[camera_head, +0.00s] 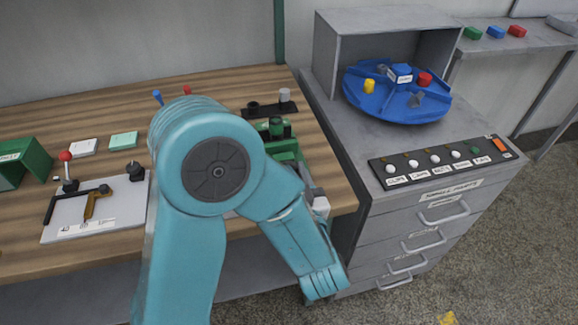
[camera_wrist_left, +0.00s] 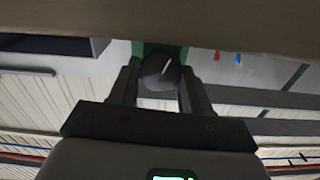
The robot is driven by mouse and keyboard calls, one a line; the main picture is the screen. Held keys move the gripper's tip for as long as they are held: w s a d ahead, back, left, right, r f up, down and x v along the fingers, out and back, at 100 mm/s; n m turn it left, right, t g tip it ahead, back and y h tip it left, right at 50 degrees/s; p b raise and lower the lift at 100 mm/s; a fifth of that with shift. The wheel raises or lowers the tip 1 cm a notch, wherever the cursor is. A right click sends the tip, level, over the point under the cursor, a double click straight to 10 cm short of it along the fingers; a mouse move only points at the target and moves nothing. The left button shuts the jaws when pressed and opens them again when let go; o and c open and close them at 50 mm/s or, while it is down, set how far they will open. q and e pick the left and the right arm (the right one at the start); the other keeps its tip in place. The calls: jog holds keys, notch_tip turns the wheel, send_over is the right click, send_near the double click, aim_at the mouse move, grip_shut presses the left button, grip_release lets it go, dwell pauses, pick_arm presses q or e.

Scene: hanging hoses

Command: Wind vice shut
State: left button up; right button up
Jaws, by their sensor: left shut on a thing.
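The green vice (camera_head: 285,150) stands at the right end of the wooden bench, partly hidden behind my left arm. My left gripper is hidden in the head view. In the left wrist view my left gripper (camera_wrist_left: 158,85) has its two dark fingers on either side of a dark round knob (camera_wrist_left: 158,72) with a white line on its face, and is shut on it. A green part (camera_wrist_left: 150,49) shows behind the knob. The vice's jaw gap cannot be made out. My right gripper is not in view.
A grey drawer cabinet (camera_head: 420,225) stands right of the bench, with a blue carousel (camera_head: 395,100) and a button panel (camera_head: 440,160) on top. A white board with a toggle clamp (camera_head: 120,208) and a green bin (camera_head: 25,162) are at left. My arm covers the bench middle.

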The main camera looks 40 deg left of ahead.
pick_arm(q)
jog(key=m+p, duration=0.2)
jog(key=m, duration=0.1)
jog(key=m+p, duration=0.1)
jog(key=shift+r+m, duration=0.3)
jog(key=m+p, duration=0.3)
jog(key=shift+w+m, duration=0.1)
jog(key=shift+m, duration=0.3)
jog(key=m+p, duration=0.2)
jog(key=m, duration=0.1)
jog(key=shift+f+m, duration=0.1)
jog(key=shift+m, duration=0.2)
jog(key=m+p, duration=0.2)
jog(key=m, duration=0.1)
jog(key=shift+p, duration=0.35)
jog(key=m+p, duration=0.2)
jog(key=m, duration=0.4)
jog(key=shift+f+p, duration=0.15)
jog(key=shift+p, duration=0.25)
jog(key=shift+f+m+p, duration=0.15)
jog(key=shift+m+p, duration=0.7)
jog(key=shift+m, duration=1.55)
